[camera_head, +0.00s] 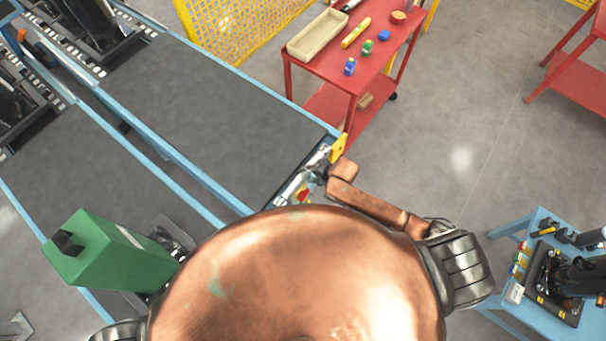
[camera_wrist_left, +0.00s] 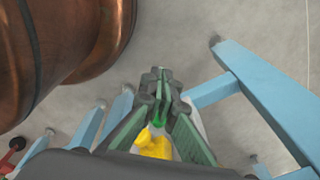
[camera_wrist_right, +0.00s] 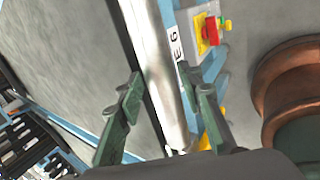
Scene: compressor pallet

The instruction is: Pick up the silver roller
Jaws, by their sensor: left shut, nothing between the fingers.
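The silver roller (camera_wrist_right: 162,70) is a long bright metal cylinder that runs lengthwise between the fingers of my right gripper (camera_wrist_right: 168,92) in the right wrist view. Those fingers are open; the right one lies close along the roller and a gap shows beside the left one. Whether either touches it I cannot tell. In the head view the roller (camera_head: 293,188) lies at the near end of the dark conveyor belt, partly hidden by my body and right gripper (camera_head: 318,172). My left gripper (camera_wrist_left: 158,86) is shut and empty in the left wrist view, hidden in the head view.
The grey conveyor belt (camera_head: 215,100) has blue rails. A red and yellow button box (camera_wrist_right: 207,32) sits beside the roller. A red cart (camera_head: 330,62) with a tray and small items stands beyond. A blue table (camera_head: 535,318) is at right, a green block (camera_head: 115,255) at left.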

